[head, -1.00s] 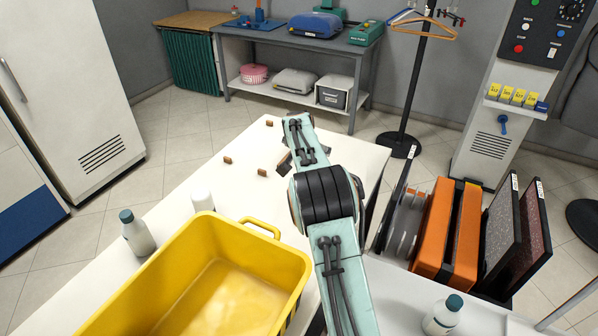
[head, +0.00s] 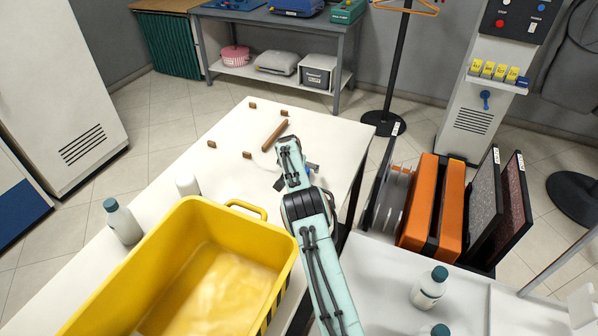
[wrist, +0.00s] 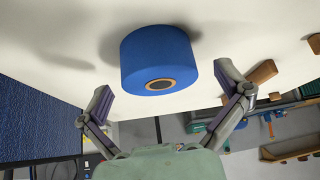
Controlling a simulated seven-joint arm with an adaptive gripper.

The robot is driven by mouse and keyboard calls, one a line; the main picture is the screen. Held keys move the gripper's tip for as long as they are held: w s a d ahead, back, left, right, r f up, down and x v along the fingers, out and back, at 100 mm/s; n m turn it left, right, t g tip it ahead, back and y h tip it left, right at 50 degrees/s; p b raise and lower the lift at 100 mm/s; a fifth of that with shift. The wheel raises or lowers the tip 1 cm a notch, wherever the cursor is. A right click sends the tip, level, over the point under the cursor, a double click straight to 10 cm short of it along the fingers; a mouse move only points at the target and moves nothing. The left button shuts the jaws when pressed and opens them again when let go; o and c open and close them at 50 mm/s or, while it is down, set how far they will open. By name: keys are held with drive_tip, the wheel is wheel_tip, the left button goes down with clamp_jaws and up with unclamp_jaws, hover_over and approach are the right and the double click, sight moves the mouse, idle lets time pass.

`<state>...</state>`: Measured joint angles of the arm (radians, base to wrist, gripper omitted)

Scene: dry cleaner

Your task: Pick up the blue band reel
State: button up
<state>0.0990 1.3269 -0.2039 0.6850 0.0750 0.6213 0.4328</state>
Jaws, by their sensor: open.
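The blue band reel (wrist: 158,55) is a squat blue cylinder with a tan-ringed core, on the white table top (wrist: 60,30) in the wrist view. My gripper (wrist: 165,86) is open and empty. Its two fingers stand on either side of the reel in the picture, with gaps; they look short of it, and no contact shows. In the head view my arm hides most of the gripper, and only a small blue patch (head: 311,168) shows beside the arm's end; I cannot tell if it is the reel.
A brown bar (head: 274,135) and several small brown blocks (head: 247,155) lie on the white table. A yellow tub (head: 175,225), a teal-capped bottle (head: 122,222) and a white container (head: 187,185) stand nearer. Orange cases (head: 432,205) are to the right.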

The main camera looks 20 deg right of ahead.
drive_tip(key=c, duration=1.2)
drive_tip(key=shift+c, duration=0.2)
